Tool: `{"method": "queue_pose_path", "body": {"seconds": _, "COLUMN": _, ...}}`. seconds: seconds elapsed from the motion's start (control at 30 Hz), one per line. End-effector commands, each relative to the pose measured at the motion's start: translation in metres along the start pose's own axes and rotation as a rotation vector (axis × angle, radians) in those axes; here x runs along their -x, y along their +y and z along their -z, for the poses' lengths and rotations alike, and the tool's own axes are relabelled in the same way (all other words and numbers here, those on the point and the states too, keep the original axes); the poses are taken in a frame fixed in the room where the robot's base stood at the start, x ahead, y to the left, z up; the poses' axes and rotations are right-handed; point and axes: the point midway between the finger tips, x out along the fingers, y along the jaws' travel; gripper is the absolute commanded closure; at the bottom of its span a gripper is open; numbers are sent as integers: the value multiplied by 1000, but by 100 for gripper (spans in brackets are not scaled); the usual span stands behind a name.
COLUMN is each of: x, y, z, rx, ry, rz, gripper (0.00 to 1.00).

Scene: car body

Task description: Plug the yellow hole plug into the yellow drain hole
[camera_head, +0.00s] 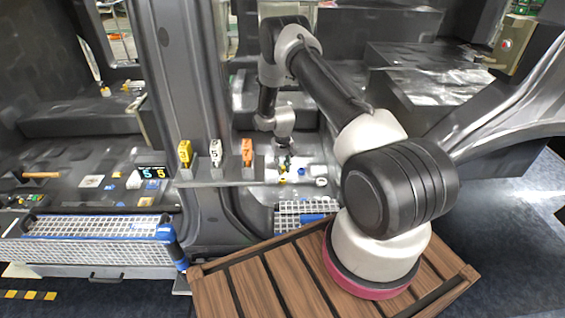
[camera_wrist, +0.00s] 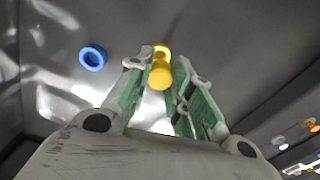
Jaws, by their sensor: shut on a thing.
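My gripper (camera_wrist: 160,72) is shut on the yellow hole plug (camera_wrist: 160,76), which sits between the fingertips in the wrist view. Just beyond the plug is a yellow rounded piece (camera_wrist: 162,50), likely the yellow drain hole's rim; the plug partly covers it. I cannot tell whether the two touch. In the head view my gripper (camera_head: 284,165) points down over the light floor panel, with a small yellow spot (camera_head: 282,179) just below it. My arm and fingers hide part of that area.
Yellow (camera_head: 184,153), white (camera_head: 215,152) and orange (camera_head: 247,152) upright pieces stand on a ledge to the left. A dark pillar (camera_head: 185,80) rises behind them.

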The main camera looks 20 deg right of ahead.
Motion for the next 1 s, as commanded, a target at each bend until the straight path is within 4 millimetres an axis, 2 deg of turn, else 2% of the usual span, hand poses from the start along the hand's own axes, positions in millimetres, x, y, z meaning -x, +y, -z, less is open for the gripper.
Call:
{"method": "queue_pose_path", "body": {"seconds": 0.1, "x": -11, "y": 0, "z": 0, "rx": 0, "ry": -1, "rz": 0, "gripper": 94}}
{"method": "queue_pose_path", "body": {"seconds": 0.33, "x": -22, "y": 0, "z": 0, "rx": 0, "ry": 0, "rz": 0, "gripper": 94}}
{"method": "queue_pose_path", "body": {"seconds": 1.0, "x": -24, "y": 0, "z": 0, "rx": 0, "ry": 1, "rz": 0, "gripper": 94}}
